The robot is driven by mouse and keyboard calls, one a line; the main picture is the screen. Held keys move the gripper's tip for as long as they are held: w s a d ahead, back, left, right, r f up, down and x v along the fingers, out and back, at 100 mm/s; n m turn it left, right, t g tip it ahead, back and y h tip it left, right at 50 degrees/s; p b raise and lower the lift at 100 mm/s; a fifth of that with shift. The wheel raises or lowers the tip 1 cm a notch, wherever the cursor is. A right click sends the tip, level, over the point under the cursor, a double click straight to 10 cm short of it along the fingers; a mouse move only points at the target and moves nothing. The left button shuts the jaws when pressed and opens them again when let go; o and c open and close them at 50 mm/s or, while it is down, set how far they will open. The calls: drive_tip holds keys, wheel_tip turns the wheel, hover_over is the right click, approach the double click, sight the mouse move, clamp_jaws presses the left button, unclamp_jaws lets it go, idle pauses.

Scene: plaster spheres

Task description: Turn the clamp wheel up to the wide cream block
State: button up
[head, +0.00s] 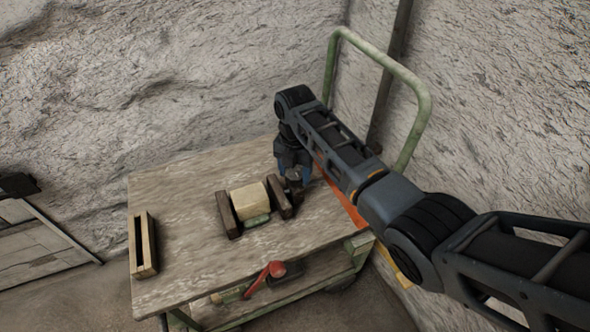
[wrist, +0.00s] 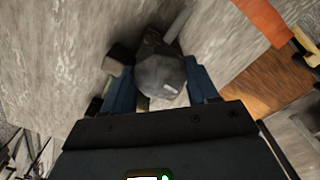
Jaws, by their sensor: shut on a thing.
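The wide cream block (head: 249,199) sits on the cart top between two dark brown jaws of the clamp, the left jaw (head: 229,214) and the right jaw (head: 279,197). A small green part (head: 257,220) shows low in front of the block. From the head view I cannot tell whether the right jaw touches the block. My gripper (head: 293,180) points down at the clamp's right end. In the wrist view my gripper (wrist: 162,92) has its blue fingers on both sides of the rounded grey clamp wheel (wrist: 160,76) and is shut on it.
A narrow wooden slotted box (head: 144,245) stands at the cart top's (head: 190,190) left edge. A red-handled item (head: 265,276) lies on the shelf below. The cart's green handle frame (head: 424,110) rises behind my arm. Rough stone walls (head: 180,70) stand close behind.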

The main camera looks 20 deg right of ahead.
drive_tip(key=m+p, duration=0.2)
drive_tip(key=m, duration=0.2)
drive_tip(key=shift+r+m, duration=0.15)
drive_tip(key=shift+m, duration=0.15)
drive_tip(key=m+p, duration=0.1)
drive_tip(key=m, duration=0.4)
drive_tip(key=m+p, duration=0.1)
drive_tip(key=m, duration=0.3)
drive_tip(key=shift+m, duration=0.4)
drive_tip(key=m+p, duration=0.1)
drive_tip(key=m, duration=1.4)
drive_tip(key=shift+m+p, duration=0.3)
drive_tip(key=shift+p, duration=0.1)
drive_tip(key=m, duration=0.9)
drive_tip(key=shift+m, duration=0.4)
